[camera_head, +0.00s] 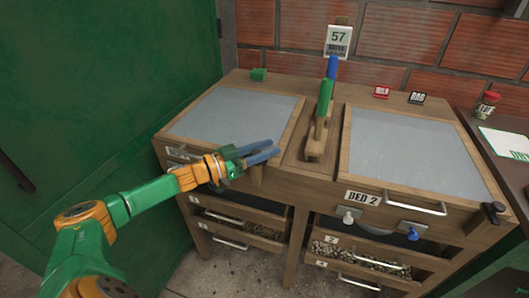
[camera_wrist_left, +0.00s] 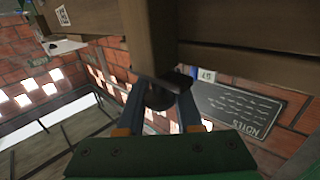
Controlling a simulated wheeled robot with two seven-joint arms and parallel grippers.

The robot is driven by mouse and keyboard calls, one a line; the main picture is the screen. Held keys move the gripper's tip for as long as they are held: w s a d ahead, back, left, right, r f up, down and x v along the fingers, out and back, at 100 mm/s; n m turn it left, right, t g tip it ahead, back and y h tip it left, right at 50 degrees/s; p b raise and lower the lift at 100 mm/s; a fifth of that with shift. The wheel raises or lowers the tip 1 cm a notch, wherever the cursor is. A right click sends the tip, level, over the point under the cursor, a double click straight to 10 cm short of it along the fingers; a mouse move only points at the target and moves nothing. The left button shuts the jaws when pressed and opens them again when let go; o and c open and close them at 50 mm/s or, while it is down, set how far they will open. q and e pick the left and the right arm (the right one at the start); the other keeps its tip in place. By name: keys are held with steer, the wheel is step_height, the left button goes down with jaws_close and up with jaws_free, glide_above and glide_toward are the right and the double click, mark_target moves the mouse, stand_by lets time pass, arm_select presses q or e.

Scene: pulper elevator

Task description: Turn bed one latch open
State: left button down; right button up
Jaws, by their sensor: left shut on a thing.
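Bed one is the left wooden bed with a grey lid (camera_head: 235,115); its label on the front is partly covered by my left arm. My left gripper (camera_head: 268,152) is at the front right corner of this bed. Its blue-grey fingers are shut on the dark bed one latch (camera_wrist_left: 163,92), which shows between the fingertips in the left wrist view, against a wooden post. In the head view the gripper hides most of this latch, so I cannot tell its turn angle. The similar bed two latch (camera_head: 493,211) sits at the far right front corner. My right gripper is not in view.
A lever with a green and blue grip (camera_head: 325,100) stands between the beds, close to my left gripper. The bed two lid (camera_head: 415,155) is down. Drawers with handles (camera_head: 230,243) lie below. A green door (camera_head: 100,90) stands left, a side table (camera_head: 510,140) right.

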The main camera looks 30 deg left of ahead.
mark_target(241, 158)
arm_select(q)
steer(key=shift+s+d+m+g+h, duration=0.1)
steer(key=shift+m+g+h, duration=0.2)
steer(key=shift+h, duration=0.1)
steer(key=c, duration=0.6)
jaws_free()
steer(key=shift+d+f, duration=0.1)
steer(key=v, duration=0.7)
